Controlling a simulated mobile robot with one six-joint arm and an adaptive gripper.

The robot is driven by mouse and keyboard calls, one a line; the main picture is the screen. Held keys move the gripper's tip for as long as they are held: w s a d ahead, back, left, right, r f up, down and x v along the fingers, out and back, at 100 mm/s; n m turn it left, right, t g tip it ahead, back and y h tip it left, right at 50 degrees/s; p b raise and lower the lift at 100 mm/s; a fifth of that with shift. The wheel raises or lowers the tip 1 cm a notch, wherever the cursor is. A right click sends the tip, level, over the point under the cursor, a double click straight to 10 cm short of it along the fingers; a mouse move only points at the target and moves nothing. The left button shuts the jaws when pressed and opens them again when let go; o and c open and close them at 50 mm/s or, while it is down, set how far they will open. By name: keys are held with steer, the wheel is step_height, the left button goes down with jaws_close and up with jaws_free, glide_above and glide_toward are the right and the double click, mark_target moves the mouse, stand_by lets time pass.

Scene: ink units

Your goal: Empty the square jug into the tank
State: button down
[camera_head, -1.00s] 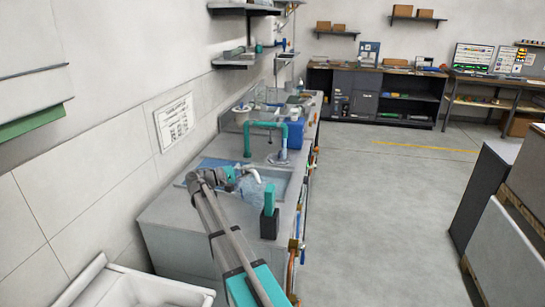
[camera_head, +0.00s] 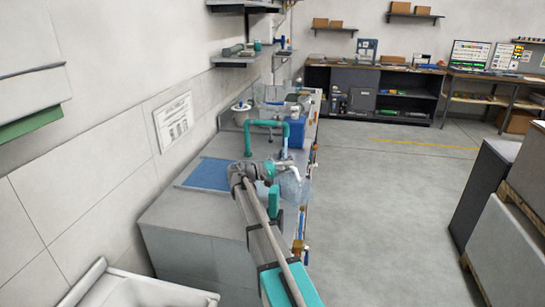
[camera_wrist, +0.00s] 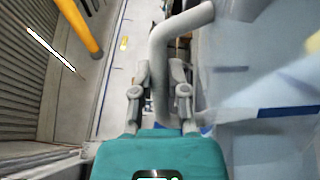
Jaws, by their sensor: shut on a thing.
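The square jug (camera_head: 298,188) is clear and faintly blue, with a pale bent handle (camera_head: 291,167). In the head view it is at the counter's right edge, partly behind my arm. My gripper (camera_wrist: 160,78) is shut on the jug's handle (camera_wrist: 160,45) in the wrist view. The jug's clear body (camera_wrist: 245,75) fills the right side there. I cannot tell how much liquid is in it. A clear open-topped container (camera_head: 270,97) stands at the counter's far end; I cannot tell whether it is the tank.
A blue panel (camera_head: 207,174) lies on the counter (camera_head: 175,215), left of my arm. A teal pipe arch (camera_head: 265,124) and a blue box (camera_head: 297,130) stand beyond the jug. Pipes and valves line the counter's right side. The floor (camera_head: 380,220) to the right is clear.

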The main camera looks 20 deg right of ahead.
steer(key=shift+w+a, duration=0.15)
steer(key=w+a, duration=0.2)
steer(key=w, duration=0.8)
steer(key=shift+s, duration=0.15)
